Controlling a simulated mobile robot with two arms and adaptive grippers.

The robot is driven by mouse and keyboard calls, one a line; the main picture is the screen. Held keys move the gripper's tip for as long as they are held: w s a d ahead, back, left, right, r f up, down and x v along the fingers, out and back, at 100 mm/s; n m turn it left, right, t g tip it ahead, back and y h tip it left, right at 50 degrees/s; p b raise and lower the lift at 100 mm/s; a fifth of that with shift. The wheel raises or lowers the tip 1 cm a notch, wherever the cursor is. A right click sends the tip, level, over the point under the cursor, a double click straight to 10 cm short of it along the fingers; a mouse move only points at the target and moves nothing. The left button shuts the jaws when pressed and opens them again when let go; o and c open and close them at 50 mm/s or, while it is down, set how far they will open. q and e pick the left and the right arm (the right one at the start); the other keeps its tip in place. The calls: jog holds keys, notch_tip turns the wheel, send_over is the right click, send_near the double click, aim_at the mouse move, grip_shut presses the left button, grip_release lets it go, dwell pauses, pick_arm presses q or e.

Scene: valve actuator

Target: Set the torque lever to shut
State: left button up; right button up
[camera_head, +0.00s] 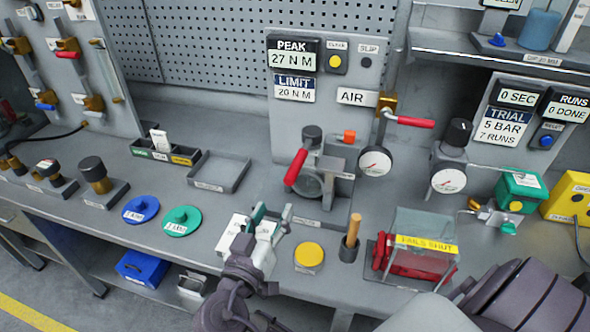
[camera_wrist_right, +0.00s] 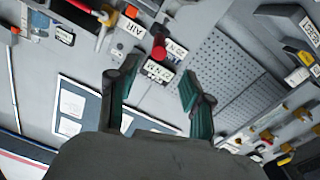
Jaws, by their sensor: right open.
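A red-handled lever (camera_head: 297,168) is on the round-bodied fixture (camera_head: 308,184) below the torque display, its handle slanting down to the left. I take it for the torque lever. In the right wrist view its red end (camera_wrist_right: 159,48) shows ahead, between the finger lines. My right gripper (camera_head: 264,217) is open and empty, in front of and below the lever, apart from it. Its two teal fingers also show spread in the right wrist view (camera_wrist_right: 156,88). The display (camera_head: 292,55) reads peak 27 N M, with limit 20 N M below. My left gripper is not in view.
A second red-handled lever (camera_head: 415,122) stands by the AIR label (camera_head: 357,97). A yellow disc (camera_head: 309,256), a wooden-handled tool (camera_head: 352,232) and a clear guard box (camera_head: 420,240) are right of my gripper. Blue (camera_head: 140,209) and green (camera_head: 182,221) discs lie left.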

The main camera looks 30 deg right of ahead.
aim_at(295, 171)
jog(key=p+x, duration=0.5)
jog(key=x, duration=0.7)
jog(key=shift+w+d+r+p, duration=0.1)
jog(key=shift+w+d+p, duration=0.15)
jog(key=shift+d+p, duration=0.1)
jog(key=shift+w+d, duration=0.25)
jog(key=shift+d, duration=0.1)
grip_shut()
